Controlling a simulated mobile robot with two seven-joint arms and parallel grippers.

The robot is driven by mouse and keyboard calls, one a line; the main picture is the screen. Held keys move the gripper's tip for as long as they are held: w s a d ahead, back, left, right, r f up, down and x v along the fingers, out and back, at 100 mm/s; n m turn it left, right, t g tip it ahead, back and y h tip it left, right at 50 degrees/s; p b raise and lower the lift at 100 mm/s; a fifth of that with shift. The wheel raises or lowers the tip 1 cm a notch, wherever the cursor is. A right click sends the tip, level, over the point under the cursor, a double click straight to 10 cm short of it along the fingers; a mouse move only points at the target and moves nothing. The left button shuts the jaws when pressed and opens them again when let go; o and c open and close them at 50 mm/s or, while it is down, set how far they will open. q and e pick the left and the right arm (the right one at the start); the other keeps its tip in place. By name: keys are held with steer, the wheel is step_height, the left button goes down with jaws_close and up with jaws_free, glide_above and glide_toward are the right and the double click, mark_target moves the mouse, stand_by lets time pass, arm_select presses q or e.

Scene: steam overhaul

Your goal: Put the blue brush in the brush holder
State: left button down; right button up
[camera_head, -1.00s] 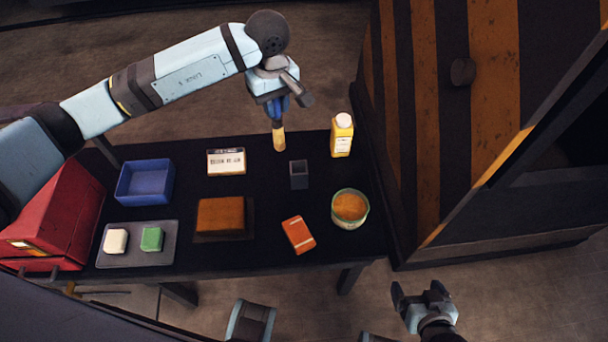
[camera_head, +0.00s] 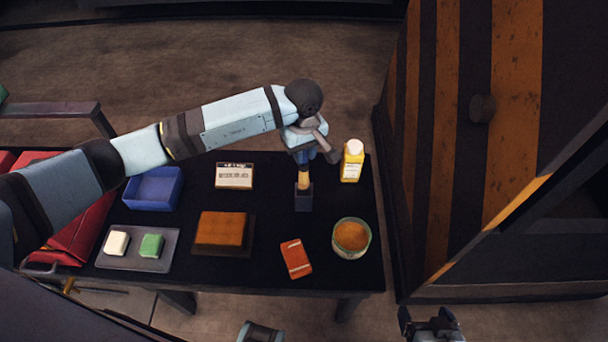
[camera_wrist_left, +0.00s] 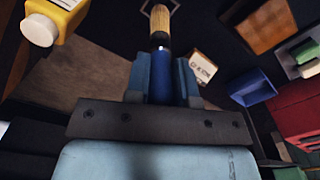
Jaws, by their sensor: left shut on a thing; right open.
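My left gripper (camera_head: 303,157) is shut on the blue brush (camera_wrist_left: 161,82) by its blue handle. The brush hangs bristles down, its tan end (camera_head: 303,180) showing below the fingers in the head view. The small dark square brush holder (camera_head: 303,199) stands on the black table, and the tan end overlaps its upper part. I cannot tell whether the tip is inside the opening or just above it. In the wrist view the holder's rim shows partly at the top edge, around the bristle tip. My right gripper (camera_head: 432,324) is open and empty, low at the picture's bottom edge, partly cut off.
A yellow bottle (camera_head: 352,162) stands close right of the left gripper. A tin (camera_head: 351,238), an orange box (camera_head: 296,258), a brown block (camera_head: 221,228), a white label card (camera_head: 234,176) and a blue bin (camera_head: 153,190) surround the holder. A striped cabinet (camera_head: 470,150) rises at right.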

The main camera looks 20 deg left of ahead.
mark_target(304, 176)
arm_select(q)
step_height(304, 176, down, 9)
stand_by(0.4)
steer(key=shift+f, duration=0.2)
steer(key=c, duration=1)
jaws_free()
